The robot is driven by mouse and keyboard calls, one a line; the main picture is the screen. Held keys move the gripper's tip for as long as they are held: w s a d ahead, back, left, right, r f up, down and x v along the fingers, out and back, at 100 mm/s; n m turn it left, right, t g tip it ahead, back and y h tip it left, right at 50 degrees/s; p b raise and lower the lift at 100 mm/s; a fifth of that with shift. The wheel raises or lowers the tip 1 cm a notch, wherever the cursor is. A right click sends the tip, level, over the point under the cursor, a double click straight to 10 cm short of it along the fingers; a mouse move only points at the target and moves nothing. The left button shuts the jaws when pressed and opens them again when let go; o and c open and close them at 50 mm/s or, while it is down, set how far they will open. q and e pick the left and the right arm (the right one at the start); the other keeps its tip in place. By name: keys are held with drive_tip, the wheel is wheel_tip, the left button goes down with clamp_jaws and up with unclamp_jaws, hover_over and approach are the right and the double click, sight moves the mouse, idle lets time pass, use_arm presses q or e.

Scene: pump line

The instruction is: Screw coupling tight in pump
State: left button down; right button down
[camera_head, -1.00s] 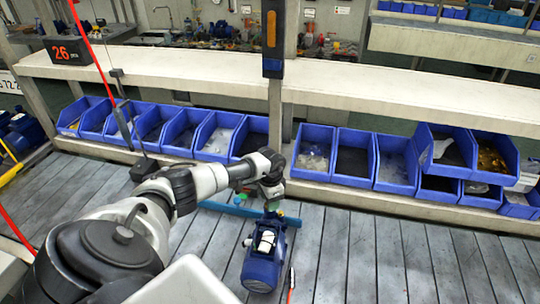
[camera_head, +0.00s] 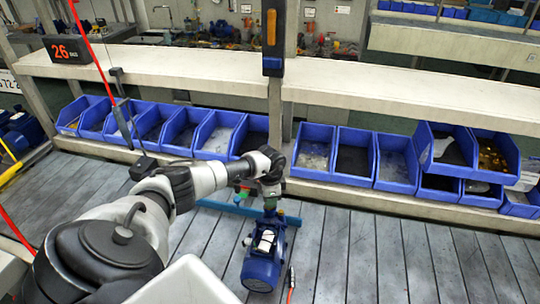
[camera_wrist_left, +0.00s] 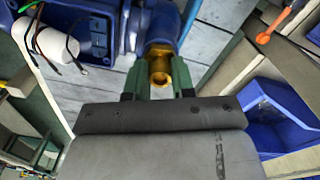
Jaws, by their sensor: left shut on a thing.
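The blue pump (camera_head: 262,268) stands on the slatted grey surface, with a white cylinder on its side. It also shows at the top left of the left wrist view (camera_wrist_left: 98,28). The brass coupling (camera_wrist_left: 160,64) is at the pump's blue outlet pipe (camera_wrist_left: 160,25) in the left wrist view. My left gripper (camera_wrist_left: 159,80) has its green fingers on either side of the coupling and is shut on it. In the head view the left gripper (camera_head: 270,199) is at the pump's far end, where the coupling is hard to make out. My right gripper is not in view.
A blue bar (camera_head: 228,208) lies behind the pump. Rows of blue bins (camera_head: 354,160) line the back under a pale shelf (camera_head: 420,105). An orange-handled tool (camera_head: 271,35) hangs on the post above.

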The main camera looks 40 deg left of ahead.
use_arm(q)
drive_tip(key=shift+m, duration=0.4)
drive_tip(key=m, duration=0.2)
drive_tip(key=shift+m+b, duration=0.4)
drive_tip(key=shift+m, duration=0.3)
drive_tip(key=shift+f+m+b, duration=0.1)
drive_tip(key=shift+m+b, duration=0.25)
drive_tip(key=shift+m, duration=1.35)
